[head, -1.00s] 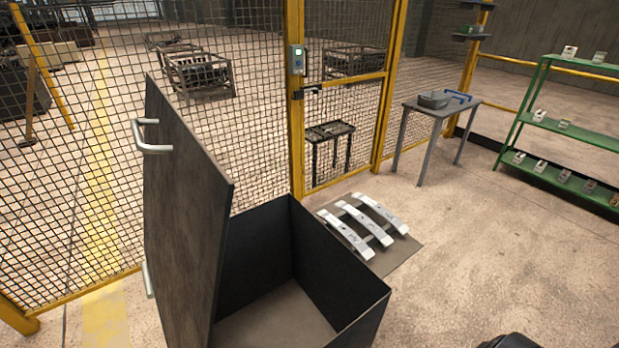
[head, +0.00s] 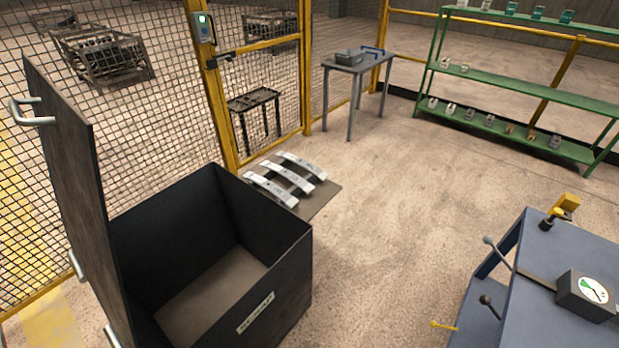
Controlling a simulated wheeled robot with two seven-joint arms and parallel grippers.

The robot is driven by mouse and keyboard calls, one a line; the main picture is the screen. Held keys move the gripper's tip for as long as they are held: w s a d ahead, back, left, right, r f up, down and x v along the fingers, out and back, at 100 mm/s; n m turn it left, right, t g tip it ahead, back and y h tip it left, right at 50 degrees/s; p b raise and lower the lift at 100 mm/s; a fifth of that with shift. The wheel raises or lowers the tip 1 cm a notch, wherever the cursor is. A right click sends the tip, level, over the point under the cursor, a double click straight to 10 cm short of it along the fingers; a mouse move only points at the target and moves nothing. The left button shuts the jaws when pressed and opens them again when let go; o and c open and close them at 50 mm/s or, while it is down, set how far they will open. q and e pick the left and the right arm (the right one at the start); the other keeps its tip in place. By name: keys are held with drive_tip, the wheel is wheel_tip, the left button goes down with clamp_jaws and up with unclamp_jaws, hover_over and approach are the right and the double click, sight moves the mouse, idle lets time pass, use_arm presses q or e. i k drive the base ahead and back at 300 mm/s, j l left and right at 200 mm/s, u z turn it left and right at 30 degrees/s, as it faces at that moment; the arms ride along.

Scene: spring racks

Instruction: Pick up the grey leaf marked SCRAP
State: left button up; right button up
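Several pale grey, curved leaves lie side by side on a flat brown mat (head: 318,203) on the floor, behind the open bin. I make out a near leaf (head: 270,189), a middle leaf (head: 285,177) and a far leaf (head: 303,165). They carry small dark marks, too small to read, so I cannot tell which one says SCRAP. Neither of my grippers is in the head view.
A dark open bin (head: 293,262) with a label seeming to read SCRAP stands at front left, lid (head: 75,190) raised. A blue bench (head: 560,285) with a dial gauge (head: 590,293) is at right. A mesh fence and green shelf (head: 530,90) stand behind. Middle floor is clear.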

sight(304, 186)
drive_tip(key=i+u, duration=0.1)
drive_tip(key=u, duration=0.35)
drive_tip(key=i+l+u, duration=0.1)
drive_tip(key=u, duration=0.35)
drive_tip(key=l+u, duration=0.2)
drive_tip(key=u, duration=0.25)
drive_tip(key=i+l+u, duration=0.1)
drive_tip(key=u, duration=0.3)
drive_tip(key=l, duration=1.95)
drive_tip(key=l+z, duration=0.1)
drive_tip(key=l, duration=0.4)
drive_tip(key=i+l+z, duration=0.15)
drive_tip(key=l, duration=0.3)
drive_tip(key=i+l+z, duration=0.1)
drive_tip(key=l, duration=0.35)
drive_tip(key=i+l+z, duration=0.1)
drive_tip(key=l, duration=0.35)
